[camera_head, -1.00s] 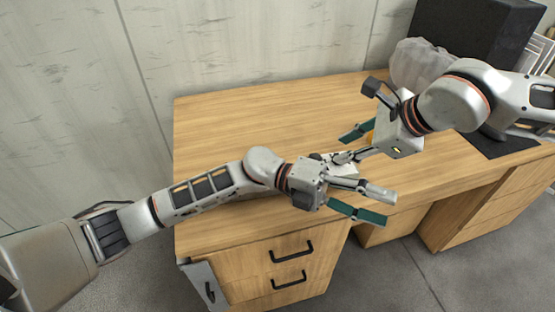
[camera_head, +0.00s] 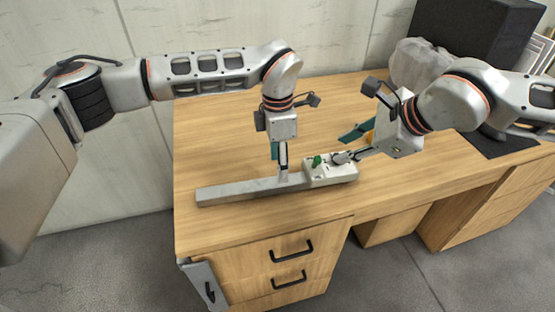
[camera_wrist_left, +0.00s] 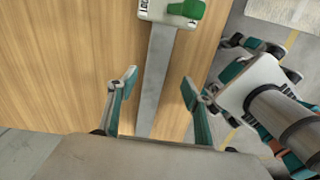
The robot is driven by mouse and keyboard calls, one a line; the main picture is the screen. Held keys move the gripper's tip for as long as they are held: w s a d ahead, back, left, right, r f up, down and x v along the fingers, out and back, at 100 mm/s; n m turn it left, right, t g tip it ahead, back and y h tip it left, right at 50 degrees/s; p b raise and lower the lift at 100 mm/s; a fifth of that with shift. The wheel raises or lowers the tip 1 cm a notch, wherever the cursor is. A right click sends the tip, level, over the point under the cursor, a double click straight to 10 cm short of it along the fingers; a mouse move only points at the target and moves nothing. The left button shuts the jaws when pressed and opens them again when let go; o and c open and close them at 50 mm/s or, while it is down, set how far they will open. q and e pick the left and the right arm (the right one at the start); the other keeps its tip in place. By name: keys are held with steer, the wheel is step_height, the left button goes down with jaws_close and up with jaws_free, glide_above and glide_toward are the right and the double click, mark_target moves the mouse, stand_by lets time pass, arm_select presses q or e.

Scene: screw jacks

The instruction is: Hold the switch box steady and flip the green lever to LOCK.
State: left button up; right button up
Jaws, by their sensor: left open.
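The white switch box (camera_head: 332,173) lies on the desk with a green lever (camera_head: 317,161) on top. A long grey bar (camera_head: 235,190) runs left from it. In the left wrist view, the box (camera_wrist_left: 157,10) and green lever (camera_wrist_left: 187,8) are cut off at the top, beside a partly visible label. My left gripper (camera_head: 279,167) points down at the bar just left of the box. Its open fingers are on either side of the bar in the left wrist view (camera_wrist_left: 160,82), apart from it. My right gripper (camera_head: 349,146) is at the box's right end, fingers spread; contact is unclear.
The wooden desk (camera_head: 225,130) is clear behind and left of the bar. A dark box (camera_head: 480,35) and a clear plastic bag (camera_head: 415,62) stand at the back right. An orange item is partly hidden behind my right gripper. Drawers (camera_head: 285,265) are below the front edge.

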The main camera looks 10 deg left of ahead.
arm_select(q)
steer(key=shift+w+a+f, duration=0.1)
steer(key=shift+w+a, duration=0.05)
steer(key=shift+a, duration=0.1)
steer(key=shift+f, duration=3.7)
